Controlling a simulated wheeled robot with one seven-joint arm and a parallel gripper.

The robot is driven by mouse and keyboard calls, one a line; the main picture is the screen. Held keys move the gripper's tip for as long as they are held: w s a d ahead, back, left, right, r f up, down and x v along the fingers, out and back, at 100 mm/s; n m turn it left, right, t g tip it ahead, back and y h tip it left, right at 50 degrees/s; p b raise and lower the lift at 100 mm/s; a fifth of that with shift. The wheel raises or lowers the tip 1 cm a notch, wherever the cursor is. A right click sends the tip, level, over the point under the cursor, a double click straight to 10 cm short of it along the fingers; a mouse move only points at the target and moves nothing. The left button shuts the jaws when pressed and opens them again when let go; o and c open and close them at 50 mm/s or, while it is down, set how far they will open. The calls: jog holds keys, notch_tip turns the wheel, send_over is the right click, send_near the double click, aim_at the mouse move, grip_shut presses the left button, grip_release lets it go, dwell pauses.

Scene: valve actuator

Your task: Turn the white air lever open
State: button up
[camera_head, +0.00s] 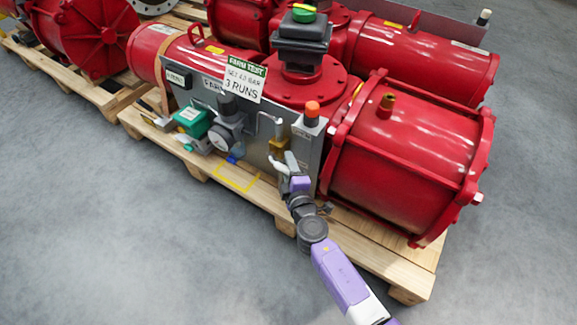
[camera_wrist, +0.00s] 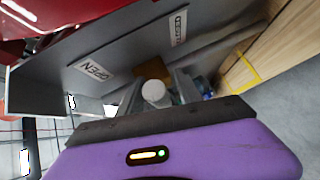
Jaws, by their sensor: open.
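The white air lever (camera_wrist: 155,93) shows in the wrist view as a round white end between my gripper's fingers, in front of a brass block (camera_wrist: 152,73). In the head view the white lever (camera_head: 276,167) sits just left of the fingers, below the brass valve (camera_head: 278,147). My gripper (camera_head: 286,163) is open at the grey panel (camera_head: 305,150); contact with the lever cannot be told. In the wrist view the panel carries an OPEN label (camera_wrist: 93,70) and a CLOSED label (camera_wrist: 179,26). Most of the lever is hidden.
The red actuator (camera_head: 405,160) lies on a wooden pallet (camera_head: 375,258). A grey box with an orange button (camera_head: 312,109) stands above my gripper. The floor in front is clear.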

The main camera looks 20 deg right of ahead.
jog(key=shift+c, duration=0.4)
grip_shut()
dwell(1.1)
